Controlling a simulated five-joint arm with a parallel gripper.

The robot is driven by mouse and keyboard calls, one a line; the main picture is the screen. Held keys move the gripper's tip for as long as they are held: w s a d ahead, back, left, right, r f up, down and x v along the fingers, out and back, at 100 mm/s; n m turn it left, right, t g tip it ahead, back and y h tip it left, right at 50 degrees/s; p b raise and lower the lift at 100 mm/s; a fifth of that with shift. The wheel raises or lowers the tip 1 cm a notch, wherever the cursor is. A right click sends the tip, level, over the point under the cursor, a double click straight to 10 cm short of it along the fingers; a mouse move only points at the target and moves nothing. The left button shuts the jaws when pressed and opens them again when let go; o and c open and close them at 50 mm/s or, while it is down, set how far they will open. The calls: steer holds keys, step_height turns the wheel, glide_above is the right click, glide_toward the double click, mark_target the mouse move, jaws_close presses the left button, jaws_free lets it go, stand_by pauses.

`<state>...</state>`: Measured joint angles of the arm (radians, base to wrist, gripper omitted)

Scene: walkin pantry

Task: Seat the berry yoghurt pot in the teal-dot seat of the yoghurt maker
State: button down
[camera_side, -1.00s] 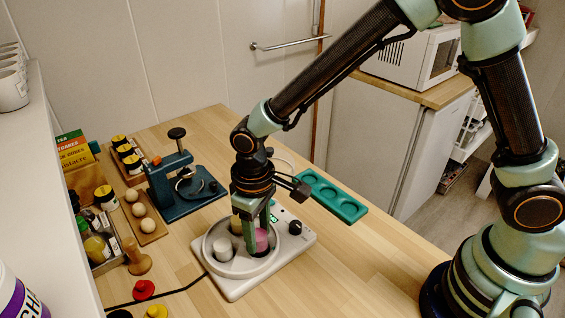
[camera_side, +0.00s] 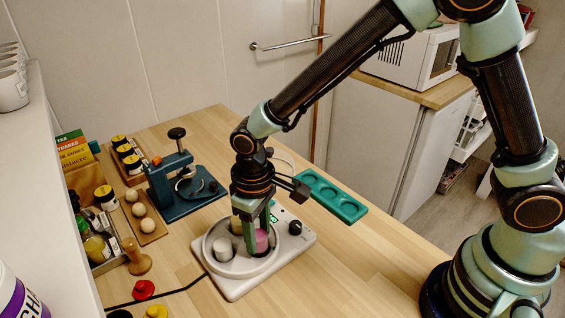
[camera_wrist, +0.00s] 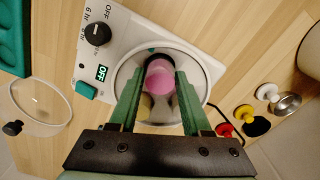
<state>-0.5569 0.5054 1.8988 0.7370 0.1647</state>
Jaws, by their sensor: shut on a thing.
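The pink berry yoghurt pot (camera_side: 262,240) is inside the round well of the white yoghurt maker (camera_side: 236,289). My gripper (camera_side: 257,236) reaches down into the well and is shut on the pot. In the wrist view the pot (camera_wrist: 161,80) is between the two green fingers (camera_wrist: 160,92). A dark opening shows at its edge; I cannot tell whether the pot is fully down. A white pot (camera_side: 222,249) stands to the left in the well, and a yellowish pot (camera_side: 236,226) behind, partly hidden. A small teal mark (camera_wrist: 151,50) shows at the well's far edge in the wrist view.
An empty green tray with round hollows (camera_side: 333,196) lies behind right. A blue press (camera_side: 180,183) stands behind left. Eggs (camera_side: 142,211), jars (camera_side: 127,154) and a wooden tamper (camera_side: 137,259) stand at left. A clear lid (camera_wrist: 40,105) lies beside the maker. The right front of the counter is clear.

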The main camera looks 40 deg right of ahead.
steer(key=shift+f, duration=0.7)
stand_by(0.5)
steer(key=shift+c, duration=0.4)
jaws_free()
steer(key=shift+r, duration=3.5)
